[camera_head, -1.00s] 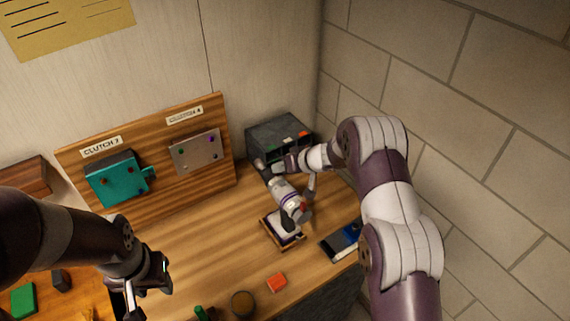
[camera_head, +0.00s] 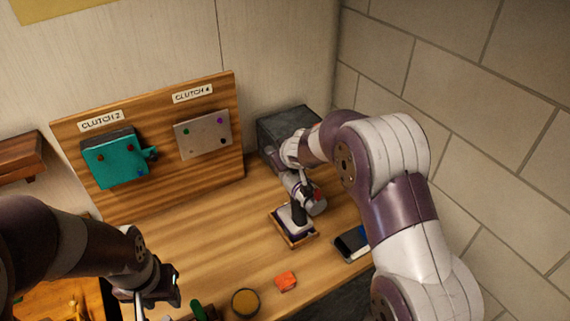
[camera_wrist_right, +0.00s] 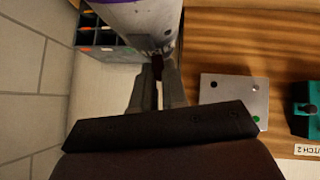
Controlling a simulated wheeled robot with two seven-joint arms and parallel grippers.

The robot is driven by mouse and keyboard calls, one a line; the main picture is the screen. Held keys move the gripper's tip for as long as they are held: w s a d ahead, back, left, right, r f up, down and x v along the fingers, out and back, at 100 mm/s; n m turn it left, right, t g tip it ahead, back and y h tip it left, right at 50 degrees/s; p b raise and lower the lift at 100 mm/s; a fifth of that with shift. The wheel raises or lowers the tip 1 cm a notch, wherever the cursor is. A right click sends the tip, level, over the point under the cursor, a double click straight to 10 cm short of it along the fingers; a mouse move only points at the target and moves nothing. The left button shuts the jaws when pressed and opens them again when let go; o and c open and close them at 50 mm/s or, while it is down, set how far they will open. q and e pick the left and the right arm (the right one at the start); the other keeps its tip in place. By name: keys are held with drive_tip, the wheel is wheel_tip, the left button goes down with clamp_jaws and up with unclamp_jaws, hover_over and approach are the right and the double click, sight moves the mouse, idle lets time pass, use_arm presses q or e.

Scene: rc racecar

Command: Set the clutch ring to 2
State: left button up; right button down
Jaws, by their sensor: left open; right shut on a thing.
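A white and purple power tool with a black handle (camera_head: 299,214) stands upright in a wood-edged tray (camera_head: 301,243) at the right of the bench. My right gripper (camera_wrist_right: 158,75) is shut on a dark part of the tool; the tool's white body (camera_wrist_right: 140,15) fills the top of the right wrist view. The contact is small and partly hidden. I cannot make out the clutch ring or its setting. A label reading CLUTCH 2 (camera_head: 101,121) is above a teal box (camera_head: 115,163) on the wooden board. My left gripper (camera_head: 155,298) is open and empty at the lower left.
A grey plate (camera_head: 203,134) sits under a CLUTCH 4 label. A grey organiser (camera_head: 285,124) stands behind the tool. A dark flat device (camera_head: 350,245), an orange block (camera_head: 286,281) and a round tin (camera_head: 245,302) lie near the front edge. The middle of the bench is clear.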

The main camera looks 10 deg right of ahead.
drive_tip(key=shift+r, duration=0.1)
idle(0.3)
drive_tip(key=c, duration=1.2)
unclamp_jaws()
drive_tip(key=shift+o, duration=0.2)
drive_tip(key=p+v, duration=0.2)
drive_tip(key=v, duration=1)
drive_tip(key=shift+s+r, duration=0.15)
drive_tip(key=shift+s, duration=0.2)
